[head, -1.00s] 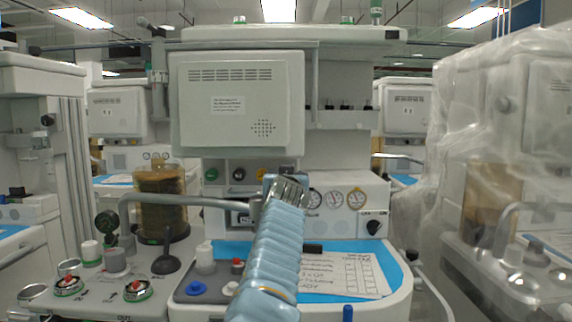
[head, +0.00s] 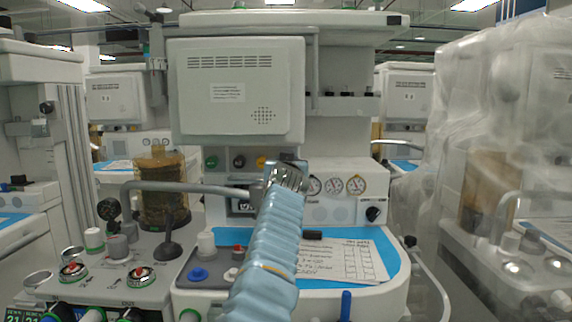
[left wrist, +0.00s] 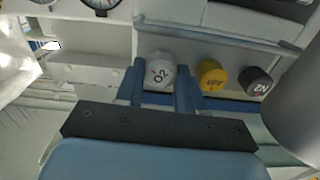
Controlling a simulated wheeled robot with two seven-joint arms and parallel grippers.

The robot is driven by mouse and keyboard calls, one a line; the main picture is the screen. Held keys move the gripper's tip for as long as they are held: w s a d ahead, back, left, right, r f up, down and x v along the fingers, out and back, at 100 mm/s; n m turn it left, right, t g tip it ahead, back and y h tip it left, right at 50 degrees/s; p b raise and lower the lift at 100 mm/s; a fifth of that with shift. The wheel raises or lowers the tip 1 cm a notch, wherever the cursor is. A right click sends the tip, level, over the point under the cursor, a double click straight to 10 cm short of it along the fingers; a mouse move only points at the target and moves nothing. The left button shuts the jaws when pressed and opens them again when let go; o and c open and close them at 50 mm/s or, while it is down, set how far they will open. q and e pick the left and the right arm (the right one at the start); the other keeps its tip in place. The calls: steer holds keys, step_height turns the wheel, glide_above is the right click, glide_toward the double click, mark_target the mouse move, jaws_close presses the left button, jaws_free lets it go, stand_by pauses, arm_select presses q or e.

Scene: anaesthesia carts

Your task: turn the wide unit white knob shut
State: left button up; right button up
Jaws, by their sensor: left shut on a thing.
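The white knob (left wrist: 160,69), marked O2, sits in a row of knobs on the wide unit, between the two blue fingers of my left gripper (left wrist: 160,82) in the left wrist view. The gripper is shut on it. In the head view my left arm reaches up the middle to the panel below the big grey monitor. There the left gripper (head: 287,172) covers the white knob, just right of the yellow knob (head: 261,162). My right gripper is not in view.
A yellow knob (left wrist: 211,75) and a black knob (left wrist: 256,81) sit beside the white one. A grey rail (head: 185,187) crosses in front of the panel. Pressure gauges (head: 333,185) lie to the right. A plastic-covered unit (head: 490,160) stands far right.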

arm_select(q)
steer(key=shift+m, duration=3.4)
steer(key=shift+d, duration=0.1)
steer(key=o, duration=1)
steer(key=shift+o, duration=0.2)
steer(key=shift+b, duration=0.3)
